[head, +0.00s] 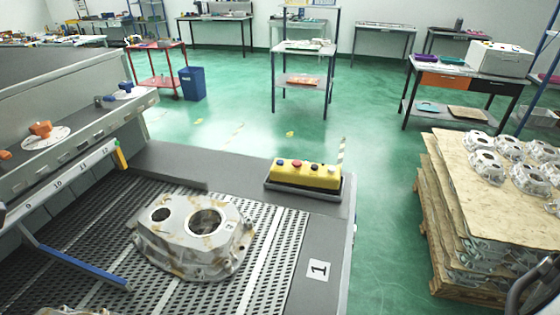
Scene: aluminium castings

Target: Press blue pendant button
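The yellow pendant (303,178) lies in a dark tray on the grey border of the work table, near its far right corner. It has a row of small round buttons on top. The blue button (281,162) is at the left end, beside a red button (297,163). The buttons further right are too small to tell their colours surely. Nothing touches the pendant or covers its buttons. My gripper cannot be made out in the head view.
A large aluminium casting (190,262) lies on the perforated table top (270,228), left of the pendant. A slanted panel with orange knobs (41,129) stands at left. A blue bar (82,267) crosses the table. Castings on a wooden pallet stack (450,190) stand right, beyond open green floor.

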